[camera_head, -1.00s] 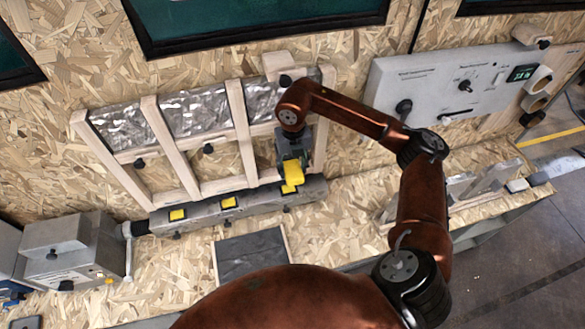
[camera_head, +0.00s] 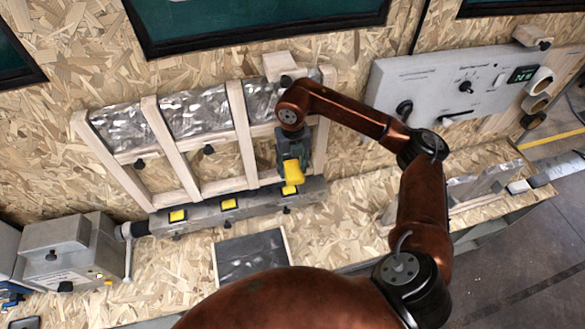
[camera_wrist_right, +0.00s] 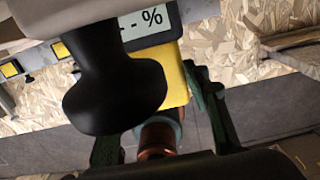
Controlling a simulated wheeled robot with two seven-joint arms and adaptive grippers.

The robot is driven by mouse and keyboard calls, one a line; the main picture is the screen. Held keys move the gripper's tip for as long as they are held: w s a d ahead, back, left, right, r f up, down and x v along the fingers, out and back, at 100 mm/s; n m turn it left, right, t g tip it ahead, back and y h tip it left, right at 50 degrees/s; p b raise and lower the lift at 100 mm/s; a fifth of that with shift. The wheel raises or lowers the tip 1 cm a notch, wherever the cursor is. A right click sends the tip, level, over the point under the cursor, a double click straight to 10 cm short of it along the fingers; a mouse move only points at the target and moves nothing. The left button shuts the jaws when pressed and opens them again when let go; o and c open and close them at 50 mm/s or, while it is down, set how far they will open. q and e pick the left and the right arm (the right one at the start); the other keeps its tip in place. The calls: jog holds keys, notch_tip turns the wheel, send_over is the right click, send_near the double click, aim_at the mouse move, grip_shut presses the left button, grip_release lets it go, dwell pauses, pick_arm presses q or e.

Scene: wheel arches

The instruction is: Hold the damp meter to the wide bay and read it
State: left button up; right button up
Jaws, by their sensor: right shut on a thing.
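The damp meter (camera_head: 293,172) is yellow and sits in my right gripper (camera_head: 291,152), which is shut on it in front of the rightmost bay (camera_head: 262,100) of the wooden stud frame. In the right wrist view the meter (camera_wrist_right: 173,82) shows between the green fingers of the gripper (camera_wrist_right: 165,115). Its display (camera_wrist_right: 150,20) shows a dash and a percent sign; a black rounded part hides its left side. I cannot tell whether the meter touches the frame. The frame's bays have silvery foil at the top. My left gripper is not in view.
A grey rail with yellow squares (camera_head: 228,204) runs below the frame. A grey box (camera_head: 72,250) stands at left, a dark panel (camera_head: 250,255) lies on the bench. A grey wall panel (camera_head: 440,90) with knobs and a small screen (camera_head: 523,74) is at right.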

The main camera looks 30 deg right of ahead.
jog(key=shift+w+r, duration=0.1)
jog(key=shift+r, duration=0.05)
dwell(0.3)
jog(key=s+a, duration=0.2)
jog(key=s, duration=0.7)
jog(key=shift+s+a, duration=0.15)
jog(key=shift+s, duration=0.15)
